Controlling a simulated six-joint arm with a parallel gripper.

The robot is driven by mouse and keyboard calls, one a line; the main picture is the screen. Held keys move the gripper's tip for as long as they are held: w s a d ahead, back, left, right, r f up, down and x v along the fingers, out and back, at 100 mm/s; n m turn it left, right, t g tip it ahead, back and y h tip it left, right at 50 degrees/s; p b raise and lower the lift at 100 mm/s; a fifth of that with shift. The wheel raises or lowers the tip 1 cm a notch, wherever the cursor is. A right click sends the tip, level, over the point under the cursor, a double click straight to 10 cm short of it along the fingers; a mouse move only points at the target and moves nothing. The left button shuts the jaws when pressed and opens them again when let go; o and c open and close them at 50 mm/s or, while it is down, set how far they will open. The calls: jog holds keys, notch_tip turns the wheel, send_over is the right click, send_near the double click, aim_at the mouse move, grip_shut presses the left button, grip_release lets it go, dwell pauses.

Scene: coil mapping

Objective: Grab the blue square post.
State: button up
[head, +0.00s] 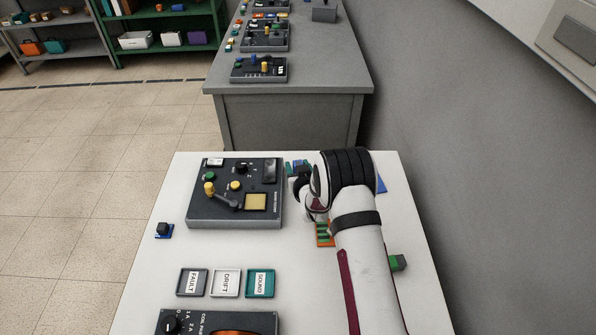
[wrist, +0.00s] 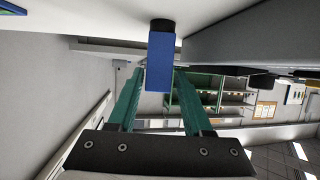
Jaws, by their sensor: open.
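The blue square post (wrist: 160,62) shows in the wrist view, with a dark end at the top of the picture. My gripper (wrist: 160,80) is open, with one green finger on each side of the post in that view. I cannot tell whether either finger touches it. In the head view my gripper (head: 297,169) is low over the white table, just right of the dark control box. The post cannot be told apart there, as the fingers are small and my wrist hides part of the spot.
The control box (head: 236,193) with a yellow-knobbed lever stands close left of my gripper. A dark block on a blue base (head: 164,230) sits at the left edge. Labelled trays (head: 226,283) lie in front. An orange-framed piece (head: 324,234) and a green-faced block (head: 398,262) are beside my arm.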

aim_at(296, 161)
jog(key=x, duration=0.3)
jog(key=shift+w+f, duration=0.15)
jog(key=shift+w, duration=0.25)
grip_shut()
